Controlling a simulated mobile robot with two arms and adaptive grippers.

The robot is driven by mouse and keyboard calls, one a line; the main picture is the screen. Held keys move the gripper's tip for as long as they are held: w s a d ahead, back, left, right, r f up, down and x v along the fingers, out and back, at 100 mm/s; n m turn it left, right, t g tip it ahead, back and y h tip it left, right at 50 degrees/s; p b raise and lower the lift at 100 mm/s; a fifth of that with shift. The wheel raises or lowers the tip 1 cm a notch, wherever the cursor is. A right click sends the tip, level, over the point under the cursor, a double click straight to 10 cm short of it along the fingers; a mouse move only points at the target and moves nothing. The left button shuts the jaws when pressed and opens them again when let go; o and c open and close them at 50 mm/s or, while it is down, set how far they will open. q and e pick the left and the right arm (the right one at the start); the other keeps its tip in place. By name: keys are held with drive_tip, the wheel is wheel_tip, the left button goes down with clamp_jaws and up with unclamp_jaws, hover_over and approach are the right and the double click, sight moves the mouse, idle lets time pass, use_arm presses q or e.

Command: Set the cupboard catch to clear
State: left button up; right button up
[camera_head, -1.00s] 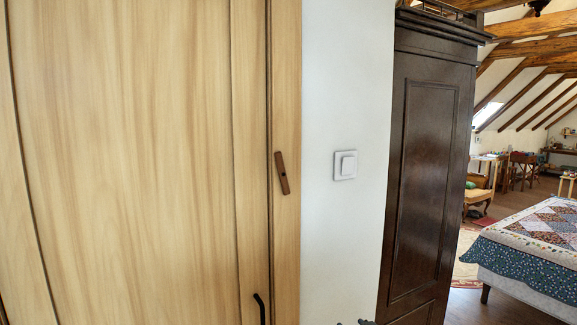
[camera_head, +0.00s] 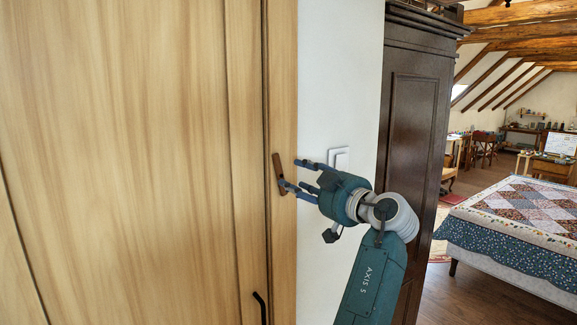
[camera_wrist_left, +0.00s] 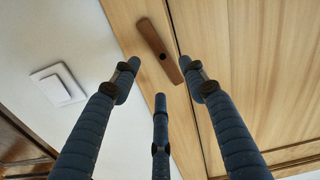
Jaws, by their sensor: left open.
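The cupboard catch (camera_head: 278,171) is a small dark brown wooden bar on the pale wooden frame strip at the right edge of the cupboard door (camera_head: 130,150). It stands near upright with a slight tilt, beside the dark door gap. In the left wrist view the catch (camera_wrist_left: 155,46) shows a dark pivot at its middle, and its lower end comes close to the gap. My left gripper (camera_head: 290,174) is open, its blue fingers spread just in front of the catch. One finger overlaps the catch's lower part in the head view; I cannot tell whether they touch. My right gripper is out of view.
A white light switch (camera_head: 339,158) is on the wall right behind my left gripper. A black handle (camera_head: 260,306) is low on the door. A dark armoire (camera_head: 415,150) stands to the right, and a bed with a patchwork quilt (camera_head: 530,215) is farther right.

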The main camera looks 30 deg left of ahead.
sight(283, 172)
use_arm(q)
drive_tip(key=x, duration=0.1)
drive_tip(key=p+x, duration=0.1)
drive_tip(key=x, duration=0.2)
drive_tip(key=shift+s+a+r+p, duration=0.15)
drive_tip(key=shift+s+a+p, duration=0.1)
drive_tip(key=shift+p, duration=0.15)
drive_tip(key=shift+w+a, duration=0.2)
drive_tip(key=shift+w, duration=0.1)
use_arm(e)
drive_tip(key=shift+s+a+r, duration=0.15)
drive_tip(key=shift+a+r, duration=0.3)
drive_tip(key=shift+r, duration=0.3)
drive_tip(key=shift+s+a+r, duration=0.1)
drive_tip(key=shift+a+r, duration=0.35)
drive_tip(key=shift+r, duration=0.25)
